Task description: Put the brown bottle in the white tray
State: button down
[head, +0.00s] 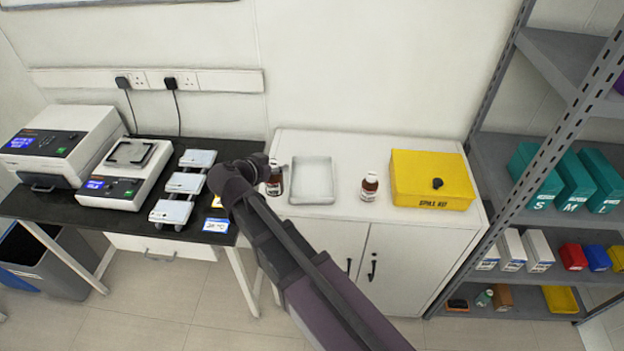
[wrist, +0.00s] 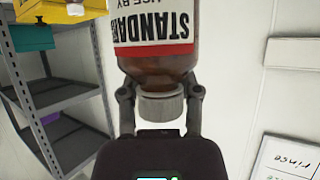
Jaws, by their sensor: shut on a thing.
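The brown bottle (head: 275,186) has a white label and is at the left end of the white cabinet top, just left of the white tray. In the wrist view the bottle (wrist: 160,66) shows its label upside down, and its pale grey cap sits between my fingers. My gripper (wrist: 161,95) is shut on it at the cap and neck; the gripper also shows in the head view (head: 271,167). I cannot tell whether the bottle touches the cabinet top. The white tray (head: 312,199) is shallow and looks empty. A second brown bottle (head: 369,187) stands right of the tray.
A yellow spill kit box (head: 432,180) sits on the right of the cabinet top (head: 338,146). A black bench (head: 60,205) with lab devices is at the left. Grey shelves (head: 500,150) with boxes stand at the right. My arm crosses in front of the cabinet.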

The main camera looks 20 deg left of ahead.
dwell(0.4)
jog(key=w+d+f+b, duration=0.2)
jog(key=d+f+b, duration=0.4)
jog(key=d, duration=0.5)
jog(key=shift+d+f+m+h+b, duration=0.2)
jog(key=shift+f+m+h+b, duration=0.1)
jog(key=shift+m+h+b, duration=0.1)
jog(key=shift+w, duration=0.1)
jog(key=w+a, duration=0.3)
jog(key=w, duration=0.3)
jog(key=w+a+f+b, duration=0.1)
jog(key=w+a, duration=0.1)
jog(key=w, duration=0.5)
jog(key=shift+w+a+f, duration=0.2)
jog(key=shift+a, duration=0.2)
jog(key=shift+w, duration=0.1)
